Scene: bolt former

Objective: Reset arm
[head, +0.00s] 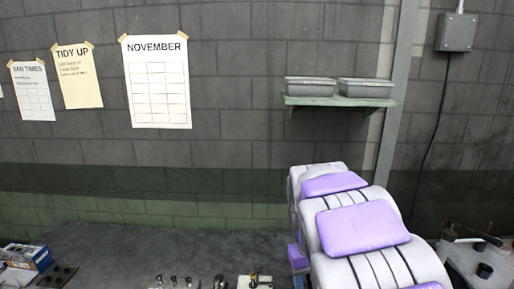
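My own arm, grey with purple pads, rises from the bottom edge right of centre in the head view. It looks folded, with its rounded links close together. My gripper and its fingers cannot be made out, so what they hold is hidden.
A dark bench (150,250) runs along the bottom, with a blue and white box (28,257) at left and several small metal parts (175,281) at the front edge. A green shelf (340,101) with two grey trays (310,87) hangs on the wall. Equipment (478,262) stands at right.

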